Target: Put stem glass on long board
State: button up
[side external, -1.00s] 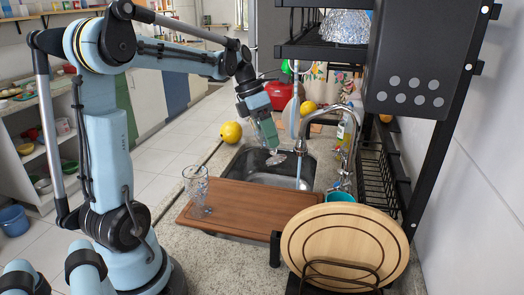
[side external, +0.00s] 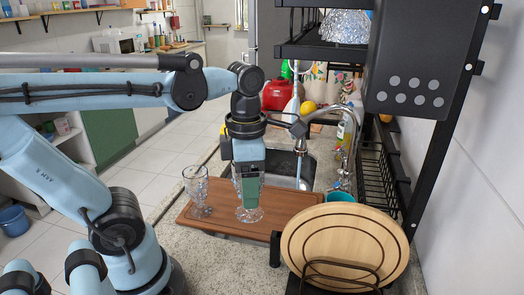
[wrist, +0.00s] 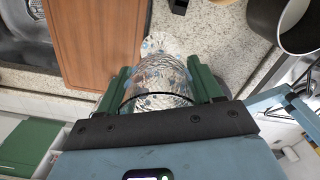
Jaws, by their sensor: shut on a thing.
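My gripper (side external: 248,190) is shut on a clear, patterned stem glass (side external: 249,213), whose upper part is mostly hidden behind the fingers in the side view. In the wrist view, the glass (wrist: 155,80) sits between the two green fingers of my gripper (wrist: 160,85). The brown wooden long board (side external: 215,222) lies across the near side of the sink.
A second stem glass (side external: 197,190) stands upright on the board's left part. A round wooden board (side external: 343,247) stands in a rack at the right front. The faucet (side external: 335,140) and sink (side external: 290,165) lie behind. A black rack (side external: 380,180) stands at the right.

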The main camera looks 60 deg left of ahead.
jog(key=shift+w+a+f, duration=0.2)
jog(key=shift+a+f, duration=1.55)
jog(key=shift+a, duration=0.05)
jog(key=shift+w+a+f, duration=0.25)
jog(key=shift+a+f, duration=1.5)
jog(key=shift+w+a+f, duration=0.2)
jog(key=shift+a+f, duration=1.55)
jog(key=shift+a, duration=0.05)
jog(key=shift+f, duration=0.1)
jog(key=o, duration=1.2)
jog(key=shift+r, duration=6.15)
